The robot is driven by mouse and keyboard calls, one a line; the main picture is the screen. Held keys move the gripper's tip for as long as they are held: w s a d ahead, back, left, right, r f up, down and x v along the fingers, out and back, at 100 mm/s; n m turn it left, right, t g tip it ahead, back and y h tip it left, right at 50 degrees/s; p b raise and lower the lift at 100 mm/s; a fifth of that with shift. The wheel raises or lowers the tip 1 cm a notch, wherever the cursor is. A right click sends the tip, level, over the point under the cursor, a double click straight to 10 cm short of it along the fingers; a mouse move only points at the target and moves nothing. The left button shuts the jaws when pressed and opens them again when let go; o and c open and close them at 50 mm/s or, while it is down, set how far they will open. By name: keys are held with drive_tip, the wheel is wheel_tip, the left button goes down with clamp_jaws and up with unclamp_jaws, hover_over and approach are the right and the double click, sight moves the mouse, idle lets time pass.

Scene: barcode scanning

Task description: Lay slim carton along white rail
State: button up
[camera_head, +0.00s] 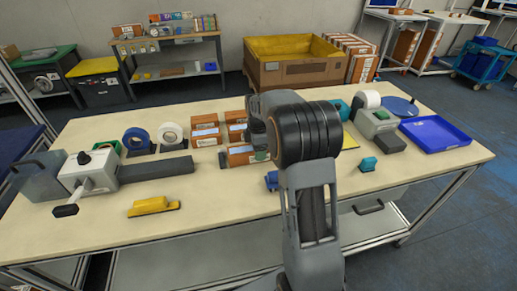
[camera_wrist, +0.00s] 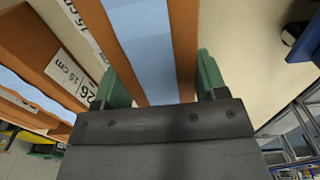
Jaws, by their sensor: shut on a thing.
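A slim brown carton with a pale blue face (camera_wrist: 148,40) sits between the two green fingers of my gripper (camera_wrist: 162,72) in the wrist view. The fingers are shut on its sides. In the head view my gripper is mostly hidden behind my wrist, over the middle of the table; an orange-brown carton (camera_head: 239,155) shows just left of it. I cannot tell whether the held carton touches the table. I cannot make out a white rail in either view.
Stacked cartons (camera_head: 205,131) stand left of my gripper; a labelled carton (camera_wrist: 62,72) is close beside the held one. Tape rolls (camera_head: 172,134), a grey device (camera_head: 90,170) and a yellow block (camera_head: 152,206) lie further left. A blue tray (camera_head: 435,133) is at right.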

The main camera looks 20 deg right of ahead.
drive_tip(key=o, duration=1.2)
drive_tip(key=shift+s+f, duration=0.2)
drive_tip(key=shift+f, duration=0.1)
drive_tip(key=shift+w+r, duration=0.2)
drive_tip(key=shift+r, duration=0.3)
wheel_tip(320, 180, up, 11)
drive_tip(key=p, duration=0.1)
drive_tip(key=s+a+f+m+t, duration=0.1)
drive_tip(key=s+a+m, duration=0.2)
drive_tip(key=s+m, duration=0.2)
drive_tip(key=s+a+f+m+t, duration=0.1)
drive_tip(key=s+a+m, duration=0.3)
drive_tip(key=s, duration=0.5)
drive_tip(key=s+a+f+m+t, duration=0.1)
drive_tip(key=s+a+f+m, duration=0.1)
drive_tip(key=s+m, duration=0.4)
drive_tip(key=shift+s+a+f+m, duration=0.1)
drive_tip(key=shift+s+a+m, duration=0.3)
drive_tip(key=shift+s+a, duration=0.55)
drive_tip(key=shift+d, duration=0.1)
